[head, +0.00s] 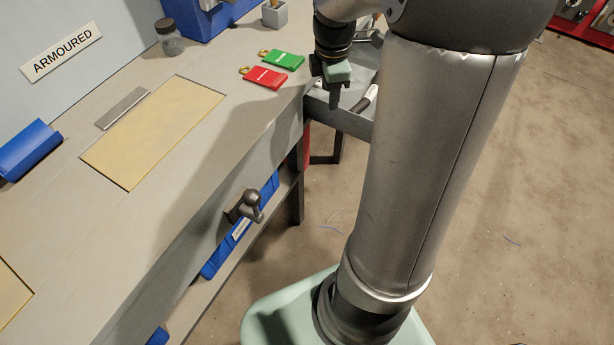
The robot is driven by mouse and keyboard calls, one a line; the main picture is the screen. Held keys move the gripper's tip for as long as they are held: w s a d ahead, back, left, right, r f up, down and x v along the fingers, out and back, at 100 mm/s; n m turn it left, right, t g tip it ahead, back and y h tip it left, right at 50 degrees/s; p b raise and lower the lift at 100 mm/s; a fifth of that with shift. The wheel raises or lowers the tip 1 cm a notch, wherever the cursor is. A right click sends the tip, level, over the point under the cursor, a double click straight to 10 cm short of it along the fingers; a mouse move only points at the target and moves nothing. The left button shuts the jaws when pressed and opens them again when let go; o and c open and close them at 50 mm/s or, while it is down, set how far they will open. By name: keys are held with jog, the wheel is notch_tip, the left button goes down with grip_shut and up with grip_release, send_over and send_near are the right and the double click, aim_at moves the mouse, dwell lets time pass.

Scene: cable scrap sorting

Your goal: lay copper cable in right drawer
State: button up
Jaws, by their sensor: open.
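My gripper (331,96) points down at the far end of the bench, over the near left side of a grey tray (343,120). It is open, and I see nothing held between its fingers. In the tray lies a dark cable piece with a pale end (366,98), to the right of my gripper and apart from it. Other dark pieces behind are partly hidden by my arm. I cannot tell which piece is the copper cable. No open drawer can be made out with certainty.
The bench (110,225) carries a red tag (265,78), a green tag (281,60), a jar (169,37), a metal bar (122,108) and a yellow panel (152,130). A dark knob (247,206) juts from its front. Floor at right is mostly clear.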

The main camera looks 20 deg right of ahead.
jog(key=s+a+f+m, duration=0.1)
jog(key=s+a+m, duration=0.6)
jog(key=s, duration=0.2)
jog(key=s+a+f+m+g, duration=0.1)
jog(key=s+a+m, duration=0.6)
jog(key=s, duration=0.3)
jog(key=shift+a+m+y, duration=0.3)
jog(key=shift+a+m, duration=0.05)
jog(key=shift+m, duration=0.25)
jog(key=shift+f, duration=0.15)
notch_tip(320, 180, down, 29)
jog(key=m+b, duration=0.1)
jog(key=b, duration=2.6)
jog(key=shift+w, duration=0.35)
